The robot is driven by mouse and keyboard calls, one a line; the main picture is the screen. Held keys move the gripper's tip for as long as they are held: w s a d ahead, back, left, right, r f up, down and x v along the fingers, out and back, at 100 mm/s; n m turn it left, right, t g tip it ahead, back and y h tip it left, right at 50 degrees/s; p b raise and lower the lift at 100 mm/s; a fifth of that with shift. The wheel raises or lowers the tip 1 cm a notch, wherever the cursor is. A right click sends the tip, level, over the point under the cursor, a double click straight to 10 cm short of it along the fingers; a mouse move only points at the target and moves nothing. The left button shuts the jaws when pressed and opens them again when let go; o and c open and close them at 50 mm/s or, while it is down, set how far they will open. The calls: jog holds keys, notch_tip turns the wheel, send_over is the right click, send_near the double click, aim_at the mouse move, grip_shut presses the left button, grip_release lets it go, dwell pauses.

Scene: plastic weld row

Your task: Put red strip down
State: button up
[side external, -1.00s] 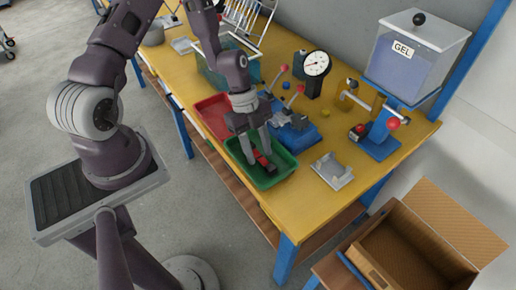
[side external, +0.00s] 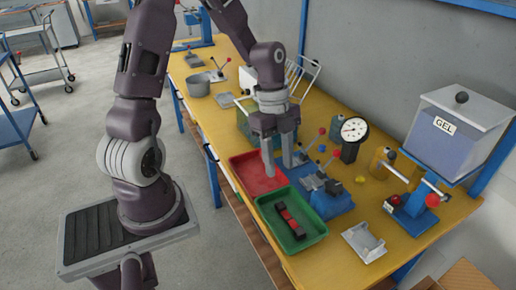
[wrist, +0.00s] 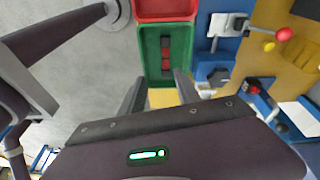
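The red strip (side external: 290,220), with dark ends, lies in the green tray (side external: 314,238) on the yellow table. In the wrist view the strip (wrist: 166,54) also lies in the green tray (wrist: 146,72), beyond the fingers. My gripper (side external: 279,170) is raised above the trays, near the red tray and apart from the strip. Its two fingers are spread, with nothing between them. In the wrist view my gripper (wrist: 160,88) also shows its fingers apart.
The red tray (side external: 244,173) adjoins the green tray. A blue fixture with levers (side external: 330,205) stands close beside the green tray. A dial gauge (side external: 353,130), a grey bracket (side external: 364,243) and a gel tank (side external: 455,130) stand further right.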

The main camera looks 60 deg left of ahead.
jog(key=s+d+r+n+t+y, duration=0.1)
jog(key=s+d+r+n+t, duration=0.1)
jog(key=s+r+n, duration=0.5)
jog(key=s+d+r+n+t+y, duration=0.2)
jog(key=s+d+r+n+t, duration=0.1)
jog(key=s+r+n, duration=0.4)
notch_tip(320, 180, up, 3)
jog(key=shift+s+d+n+t, duration=0.15)
jog(key=shift+s+n+t, duration=0.25)
jog(key=shift+n, duration=0.6)
